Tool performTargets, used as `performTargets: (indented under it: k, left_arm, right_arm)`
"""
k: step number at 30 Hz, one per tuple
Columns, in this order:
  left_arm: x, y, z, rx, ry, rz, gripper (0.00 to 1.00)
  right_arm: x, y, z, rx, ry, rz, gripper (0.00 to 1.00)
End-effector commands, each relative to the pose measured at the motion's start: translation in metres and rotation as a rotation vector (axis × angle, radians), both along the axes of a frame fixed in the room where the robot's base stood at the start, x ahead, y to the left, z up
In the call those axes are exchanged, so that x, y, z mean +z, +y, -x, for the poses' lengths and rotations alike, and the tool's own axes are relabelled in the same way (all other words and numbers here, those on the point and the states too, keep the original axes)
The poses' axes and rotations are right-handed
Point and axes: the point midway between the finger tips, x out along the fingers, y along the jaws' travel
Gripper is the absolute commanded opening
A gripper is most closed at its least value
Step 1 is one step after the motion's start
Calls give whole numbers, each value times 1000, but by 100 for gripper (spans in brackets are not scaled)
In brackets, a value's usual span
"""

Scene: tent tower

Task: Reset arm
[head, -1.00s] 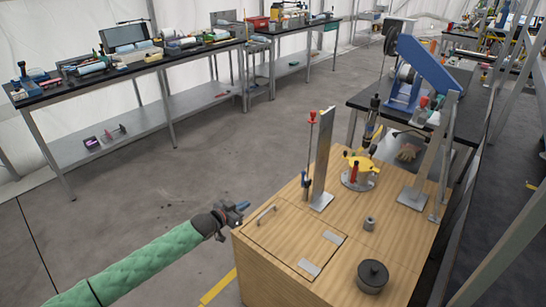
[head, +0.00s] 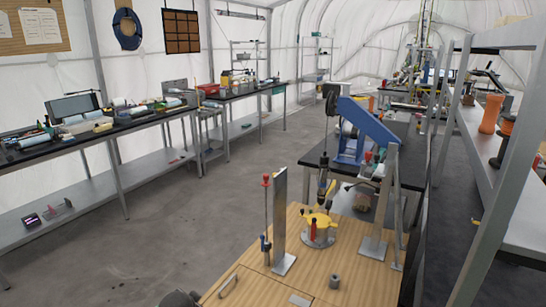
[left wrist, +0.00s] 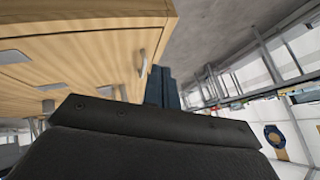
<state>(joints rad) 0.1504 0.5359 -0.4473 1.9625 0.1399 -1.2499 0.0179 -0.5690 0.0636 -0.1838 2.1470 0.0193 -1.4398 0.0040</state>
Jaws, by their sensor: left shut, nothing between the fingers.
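My left gripper (left wrist: 162,88) shows in the left wrist view as two dark blue fingers lying together, with nothing seen between them. It is beside the edge of the wooden-topped workbench (head: 355,262), near a small metal handle (left wrist: 142,64) on that bench. In the head view only a dark piece of my left arm shows at the bottom edge, and the left fingers are out of frame. My right gripper is in neither view.
On the workbench stand an upright metal plate (head: 280,220), a red-topped rod (head: 266,215), a yellow clamp-like fixture (head: 318,222) and a small grey cylinder (head: 334,281). A blue-framed machine (head: 365,130) is behind. Open floor (head: 190,220) lies to the left.

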Motion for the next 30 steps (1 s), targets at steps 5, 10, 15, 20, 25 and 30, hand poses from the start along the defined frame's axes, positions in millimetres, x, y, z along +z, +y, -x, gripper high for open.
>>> performTargets:
  k: [5,10,15,20,25,30]
  left_arm:
    - [-26,-21,63,76,106,32,0]
    - [-51,-36,120,142,191,85,0]
    - [-77,-51,175,200,257,152,0]
    - [-105,-64,230,252,333,215,0]
    - [-140,-79,295,305,436,267,0]
    - [-167,-95,354,336,528,295,0]
  right_arm:
    - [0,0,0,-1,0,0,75]
    - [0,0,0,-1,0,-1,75]
    - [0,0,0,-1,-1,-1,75]
    - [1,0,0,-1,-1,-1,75]
    - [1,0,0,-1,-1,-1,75]
    - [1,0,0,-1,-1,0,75]
